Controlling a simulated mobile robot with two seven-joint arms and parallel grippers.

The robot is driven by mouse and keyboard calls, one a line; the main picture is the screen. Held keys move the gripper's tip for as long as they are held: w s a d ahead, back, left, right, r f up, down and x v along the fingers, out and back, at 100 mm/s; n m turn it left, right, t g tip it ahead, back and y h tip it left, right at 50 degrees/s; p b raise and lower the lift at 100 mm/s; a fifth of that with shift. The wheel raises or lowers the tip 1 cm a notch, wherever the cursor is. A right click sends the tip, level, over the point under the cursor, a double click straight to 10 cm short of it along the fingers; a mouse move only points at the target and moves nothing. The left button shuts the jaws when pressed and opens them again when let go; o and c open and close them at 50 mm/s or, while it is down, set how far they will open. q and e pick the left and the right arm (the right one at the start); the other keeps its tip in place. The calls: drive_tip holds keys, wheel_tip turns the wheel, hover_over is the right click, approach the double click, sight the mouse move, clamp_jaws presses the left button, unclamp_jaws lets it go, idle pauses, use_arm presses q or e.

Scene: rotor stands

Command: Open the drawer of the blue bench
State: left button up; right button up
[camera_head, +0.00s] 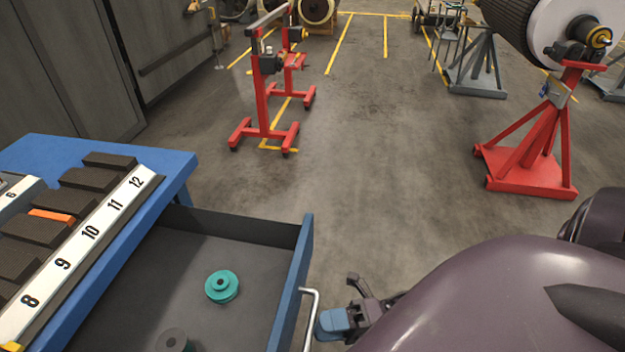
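The blue bench (172,162) stands at the left. Its drawer (262,262) is pulled well out, with its dark inside showing. A teal spool-like part (222,287) lies on the drawer floor, and a dark grey round part (173,340) is cut by the bottom edge. The silver bar handle (314,302) is on the drawer's blue front. My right gripper (340,318) is just right of the handle, its blue tip close to the bar. I cannot tell whether it touches the bar or how its fingers are set. My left gripper is out of view.
A numbered rack (88,235) with dark blocks and one orange piece sits on the bench top. A red wheeled stand (264,105) is beyond the bench. A red stand (535,150) carries a large rotor at the right. The floor between them is clear.

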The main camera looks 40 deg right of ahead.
drive_tip(key=v, duration=0.7)
drive_tip(key=shift+d, duration=0.2)
drive_tip(key=shift+s, duration=0.1)
